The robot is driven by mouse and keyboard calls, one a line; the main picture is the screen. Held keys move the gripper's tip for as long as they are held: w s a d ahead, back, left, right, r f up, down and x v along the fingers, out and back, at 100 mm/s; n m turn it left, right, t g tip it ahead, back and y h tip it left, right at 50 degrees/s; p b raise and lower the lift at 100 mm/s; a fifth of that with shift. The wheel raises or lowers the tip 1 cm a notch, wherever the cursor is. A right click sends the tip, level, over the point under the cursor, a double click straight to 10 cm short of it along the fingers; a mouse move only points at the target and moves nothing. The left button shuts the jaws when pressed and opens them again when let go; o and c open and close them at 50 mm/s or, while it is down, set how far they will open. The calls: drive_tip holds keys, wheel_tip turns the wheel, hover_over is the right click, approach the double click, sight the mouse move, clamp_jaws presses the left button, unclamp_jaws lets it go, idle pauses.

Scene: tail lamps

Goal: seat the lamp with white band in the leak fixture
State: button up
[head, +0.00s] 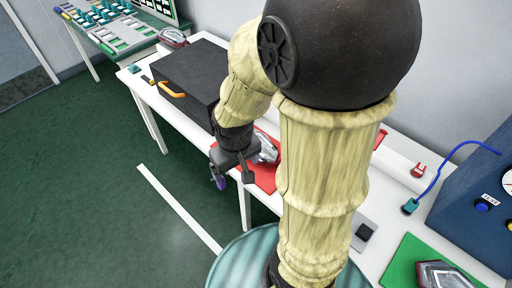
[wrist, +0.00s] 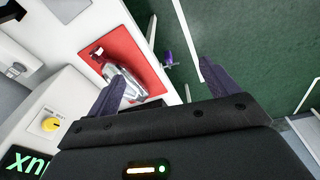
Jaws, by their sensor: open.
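My gripper (head: 234,174) is open and empty, by the front edge of the white table; its two dark purple fingers stand apart in the wrist view (wrist: 163,74). Another lamp (head: 443,276) with red and clear parts lies on a green mat (head: 401,262). A third lamp (head: 173,37) lies at the far table end. I cannot tell which has the white band, nor identify the leak fixture.
A black case (head: 187,79) with an orange handle stands on the table left of the red mat. A blue test box (head: 478,205) with a cable stands at the right. A small purple part (wrist: 168,57) shows beyond the fingers. Green floor lies in front.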

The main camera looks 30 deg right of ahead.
drive_tip(key=shift+o, duration=1)
wheel_tip(320, 180, down, 10)
drive_tip(key=d+n+g+h+b, duration=0.1)
drive_tip(key=n+g+h+b, duration=0.2)
drive_tip(key=n+b, duration=0.1)
drive_tip(key=shift+s+r+n+g+h, duration=0.15)
drive_tip(key=shift+n+g+h, duration=0.15)
drive_tip(key=shift+n, duration=0.5)
drive_tip(key=w+d+f+n+t+h+b, duration=0.2)
drive_tip(key=w+f+n+t+h+b, duration=0.1)
drive_tip(key=w+f+n+h+b, duration=0.6)
drive_tip(key=w+a+r+n+t+h, duration=0.1)
drive_tip(key=w+a+n+t+h, duration=0.3)
drive_tip(key=n+t, duration=0.1)
drive_tip(key=shift+w+r+n+b, duration=0.25)
drive_tip(key=shift+w+n+b, duration=0.1)
drive_tip(key=shift+n, duration=0.15)
drive_tip(key=x, duration=1.2)
drive_tip(key=shift+d, duration=0.1)
